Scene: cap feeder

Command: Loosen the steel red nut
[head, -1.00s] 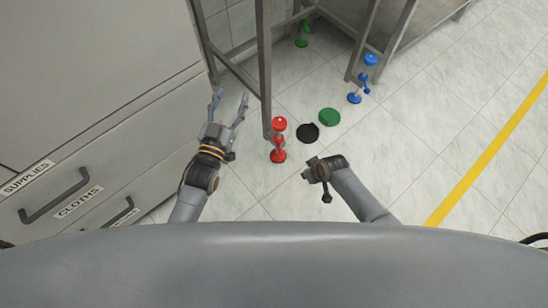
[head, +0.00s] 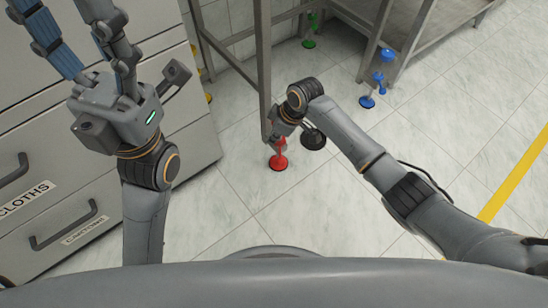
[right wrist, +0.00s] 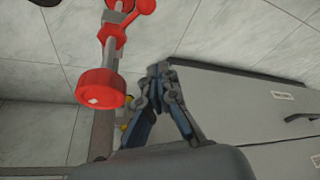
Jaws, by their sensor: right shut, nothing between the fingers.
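The red fixture (head: 278,160) stands on the floor by a metal table leg; its upper part is hidden by my right arm in the head view. In the right wrist view its steel rod (right wrist: 108,58) carries a broad red disc (right wrist: 101,88), a smaller red nut-like piece (right wrist: 112,38) and a red side knob (right wrist: 145,6). My right gripper (right wrist: 158,68) is shut and empty, its tips together beside the rod and apart from it in that view. My left gripper (head: 82,30) is raised at the left with its fingers spread, empty.
A blue fixture (head: 367,101) and a green one (head: 309,43) stand by the metal table (head: 425,40). A dark round piece (head: 314,139) lies right of the red fixture. Drawers (head: 90,185) stand at the left. The right floor is open.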

